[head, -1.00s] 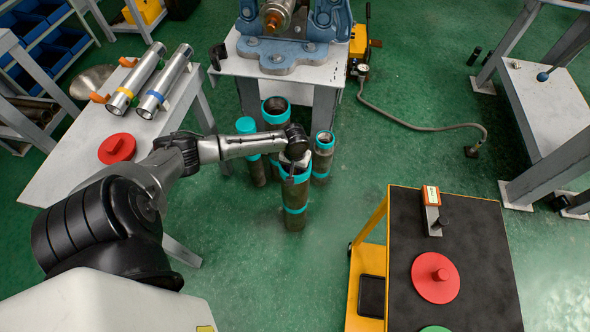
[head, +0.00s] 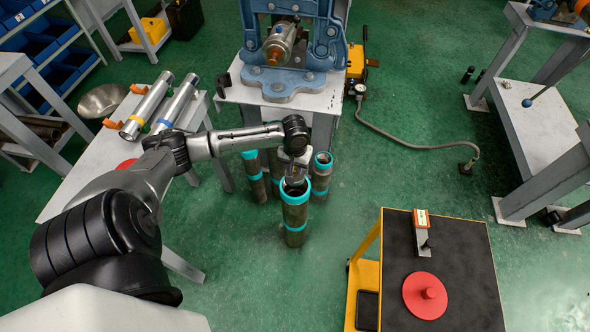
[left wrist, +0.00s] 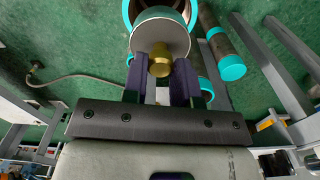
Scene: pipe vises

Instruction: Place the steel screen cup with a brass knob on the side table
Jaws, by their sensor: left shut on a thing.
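My left gripper (head: 295,178) is over the mouth of the front teal-banded pipe (head: 294,214). In the left wrist view the gripper (left wrist: 161,76) is shut on the brass knob (left wrist: 159,64) of the steel screen cup. The cup's round steel top (left wrist: 160,38) shows beyond the knob, in front of a teal-rimmed pipe mouth. In the head view the gripper hides the cup; I cannot tell whether its lower part is inside the pipe. The grey side table (head: 75,187) is at the left. My right gripper is not in view.
Two polished tubes (head: 149,106) and a red disc lie on the side table. Other teal-banded pipes (head: 321,175) stand close behind the front one. A blue vise (head: 280,83) stands on the bench behind. A black-topped yellow cart (head: 450,270) is at the right front.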

